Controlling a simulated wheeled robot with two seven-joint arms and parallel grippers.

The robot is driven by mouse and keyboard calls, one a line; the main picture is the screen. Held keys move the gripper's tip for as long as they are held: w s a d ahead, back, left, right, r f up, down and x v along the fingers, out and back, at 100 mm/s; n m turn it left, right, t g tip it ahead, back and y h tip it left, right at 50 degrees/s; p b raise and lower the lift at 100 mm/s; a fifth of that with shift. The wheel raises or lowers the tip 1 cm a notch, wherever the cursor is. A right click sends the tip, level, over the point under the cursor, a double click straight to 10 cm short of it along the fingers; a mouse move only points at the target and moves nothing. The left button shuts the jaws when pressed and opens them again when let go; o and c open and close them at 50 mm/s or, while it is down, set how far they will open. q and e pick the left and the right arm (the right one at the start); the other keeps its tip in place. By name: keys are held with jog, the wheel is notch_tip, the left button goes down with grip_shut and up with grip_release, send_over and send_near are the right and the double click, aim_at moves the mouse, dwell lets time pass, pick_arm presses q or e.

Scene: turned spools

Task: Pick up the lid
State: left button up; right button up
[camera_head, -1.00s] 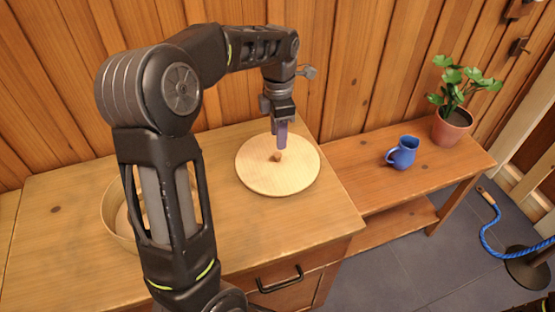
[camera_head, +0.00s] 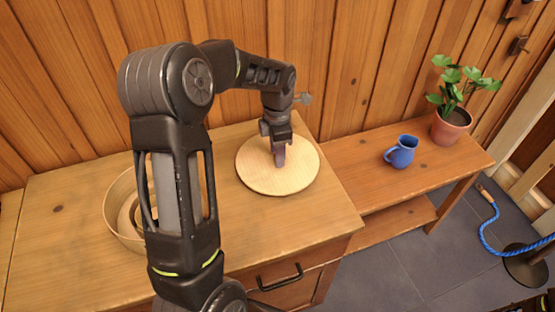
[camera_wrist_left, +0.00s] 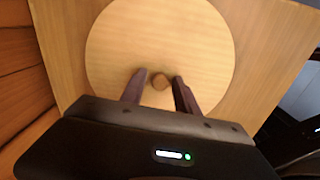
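The lid (camera_head: 300,172) is a round, pale wooden disc lying flat on the wooden cabinet top. It also fills much of the left wrist view (camera_wrist_left: 185,45). Its small wooden knob (camera_wrist_left: 160,81) shows between my left gripper's fingers there. My left gripper (camera_head: 280,158) points down over the lid's middle and hides the knob in the head view. In the left wrist view (camera_wrist_left: 157,85) its two fingers stand apart on either side of the knob, with a small gap.
A round wooden bowl (camera_head: 112,215) stands at the left of the cabinet top (camera_head: 60,250), partly hidden behind my left arm. A lower bench on the right holds a blue jug (camera_head: 402,152) and a potted plant (camera_head: 452,125). A wooden plank wall rises behind.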

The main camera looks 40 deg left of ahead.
dwell(0.6)
pick_arm(q)
grip_shut()
dwell(0.5)
